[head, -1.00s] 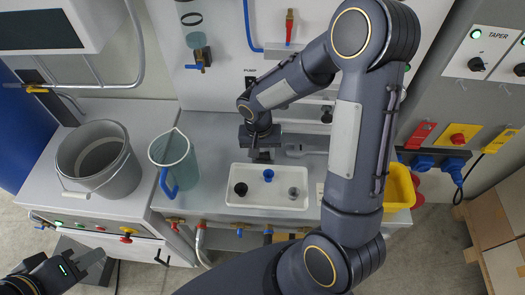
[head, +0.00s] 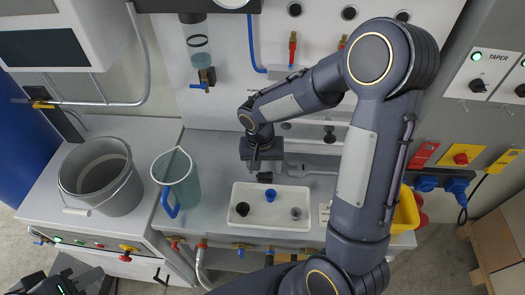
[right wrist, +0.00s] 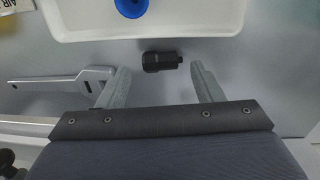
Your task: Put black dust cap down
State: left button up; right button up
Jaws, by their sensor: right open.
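A small black piece (right wrist: 162,61), which looks like the black dust cap lying on its side, shows in the right wrist view just beyond my fingertips, beside the white tray (right wrist: 60,33). In the head view a dark piece (head: 265,177) shows in the same place on the bench. My right gripper (right wrist: 155,78) is open, with a finger to each side of the piece and apart from it. A round black piece (head: 242,209) sits in the tray's left part, with a blue one (head: 270,195) and a grey one (head: 296,213). My left gripper (head: 82,275) is at the lower left, partly cut off.
A grey wrench-like tool (right wrist: 62,80) lies beside my right gripper. A clear jug (head: 178,180) and a grey bucket (head: 101,177) stand to the left. A yellow bin (head: 405,210) is at the right, partly behind my right arm. Valves line the bench's front edge.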

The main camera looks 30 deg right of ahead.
aim_at(262, 175)
notch_tip(262, 175, up, 9)
jog(key=s+a+r+n+t+y, duration=0.1)
jog(key=s+r+n+t+y, duration=0.1)
jog(key=s, duration=0.6)
jog(key=s+a+r+n+t+y, duration=0.1)
jog(key=s+r+n+t+y, duration=0.1)
jog(key=s, duration=0.7)
jog(key=shift+s+r+t, duration=0.2)
jog(key=shift+r+t, duration=0.65)
jog(key=shift+t, duration=0.15)
jog(key=shift+s, duration=0.1)
